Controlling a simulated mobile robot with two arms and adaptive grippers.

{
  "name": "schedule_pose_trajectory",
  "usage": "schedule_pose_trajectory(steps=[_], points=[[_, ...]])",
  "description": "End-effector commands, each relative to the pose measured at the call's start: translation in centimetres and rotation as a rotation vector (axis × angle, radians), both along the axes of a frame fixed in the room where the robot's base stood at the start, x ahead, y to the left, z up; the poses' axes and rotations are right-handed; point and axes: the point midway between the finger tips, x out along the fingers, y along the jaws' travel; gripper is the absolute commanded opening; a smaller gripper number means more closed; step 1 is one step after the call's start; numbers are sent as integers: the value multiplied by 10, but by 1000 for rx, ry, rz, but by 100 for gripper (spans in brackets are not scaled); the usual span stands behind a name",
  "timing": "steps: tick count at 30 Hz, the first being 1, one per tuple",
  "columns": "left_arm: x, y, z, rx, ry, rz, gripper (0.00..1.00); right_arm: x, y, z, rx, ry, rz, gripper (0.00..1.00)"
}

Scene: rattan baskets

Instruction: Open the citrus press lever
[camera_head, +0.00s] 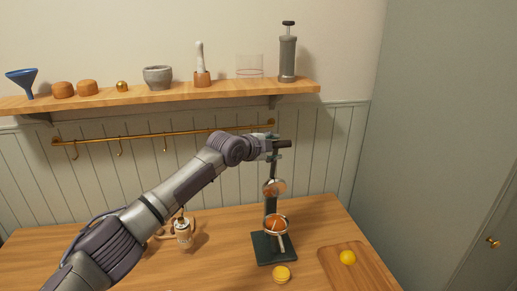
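The citrus press stands on the table on a dark green base (262,254). Its ring-shaped lower cup (276,223) has something orange in it, and a round upper press part (275,187) sits above, apart from it. The press lever's dark handle (284,144) is at the top, raised high. My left gripper (274,147) is at this handle, and the handle's end shows just right of it. The fingers are too small and overlapped to tell whether they are closed. My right gripper is out of view.
A yellow citrus half (282,273) lies in front of the press. A yellow lemon (347,257) sits on a wooden board (362,272) at right. A small glass-and-metal vessel (183,232) stands behind my arm. A shelf (170,97) with utensils and a brass rail (130,138) are above.

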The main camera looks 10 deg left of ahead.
Motion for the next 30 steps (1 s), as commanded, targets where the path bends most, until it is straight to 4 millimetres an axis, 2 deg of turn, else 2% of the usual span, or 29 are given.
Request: schedule_pose_trajectory(steps=[15,21,30], points=[[-70,46,30,5,2,5,50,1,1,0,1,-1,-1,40],[-80,52,34,5,5,5,50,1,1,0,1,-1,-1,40],[-81,52,34,5,5,6,50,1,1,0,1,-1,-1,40]])
